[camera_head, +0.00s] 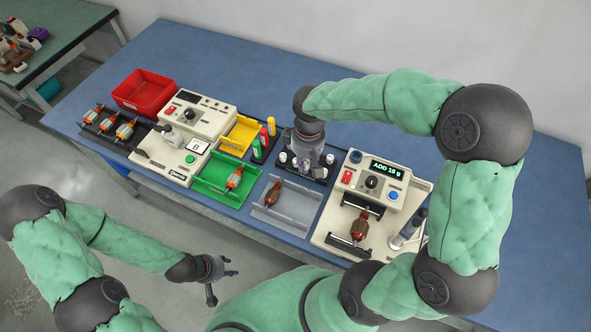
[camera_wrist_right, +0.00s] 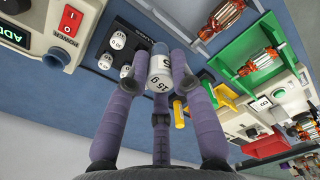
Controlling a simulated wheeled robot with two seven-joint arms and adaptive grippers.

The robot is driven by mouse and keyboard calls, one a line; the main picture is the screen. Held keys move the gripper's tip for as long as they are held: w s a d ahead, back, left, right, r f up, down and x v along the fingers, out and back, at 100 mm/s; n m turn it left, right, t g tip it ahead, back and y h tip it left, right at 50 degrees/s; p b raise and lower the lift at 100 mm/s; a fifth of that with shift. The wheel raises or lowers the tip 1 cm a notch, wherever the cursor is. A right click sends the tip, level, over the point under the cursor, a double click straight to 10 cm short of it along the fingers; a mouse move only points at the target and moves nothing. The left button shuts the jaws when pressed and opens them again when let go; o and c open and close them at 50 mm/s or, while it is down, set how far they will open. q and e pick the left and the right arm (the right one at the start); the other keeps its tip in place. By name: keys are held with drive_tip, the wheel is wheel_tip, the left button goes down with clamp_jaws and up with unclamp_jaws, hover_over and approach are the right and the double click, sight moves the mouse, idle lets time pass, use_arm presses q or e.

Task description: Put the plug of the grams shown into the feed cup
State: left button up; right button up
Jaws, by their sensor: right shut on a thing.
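The display (camera_head: 387,169) on the right-hand machine shows an ADD amount in grams; it seems to read 15 g, but the digits are small. My right gripper (camera_head: 308,160) is over the dark plug rack (camera_head: 320,178). In the right wrist view its fingers (camera_wrist_right: 162,70) are shut around a white and grey plug (camera_wrist_right: 160,73) marked 15 g, upside down there. Other white plugs (camera_wrist_right: 118,41) sit in the rack. A dark and white cylinder (camera_head: 408,230) leans at the right machine; I cannot tell whether it is the feed cup. My left gripper (camera_head: 228,270) is open and empty off the table's front edge.
A grey tray (camera_head: 290,215) and a green tray (camera_head: 222,187) each hold an armature. Another armature (camera_head: 360,226) lies in the right machine's cradle. A yellow tray (camera_head: 241,134), coloured bottles (camera_head: 264,138) and a red bin (camera_head: 144,91) stand further left. The table's back strip is clear.

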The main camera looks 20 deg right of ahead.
drive_tip(key=w+d+r+m+p, duration=0.15)
drive_tip(key=d+m+p, duration=0.35)
drive_tip(key=d, duration=1.5)
drive_tip(key=shift+n, duration=0.3)
drive_tip(key=shift+a+f+b, duration=0.1)
drive_tip(key=shift+f+b, duration=1.3)
drive_tip(key=shift+f, duration=1.35)
drive_tip(key=shift+f+b, duration=1.15)
drive_tip(key=shift+f, duration=0.7)
drive_tip(key=o, duration=0.9)
drive_tip(key=shift+r, duration=0.15)
wheel_tip(320, 180, up, 12)
drive_tip(key=shift+f, duration=0.15)
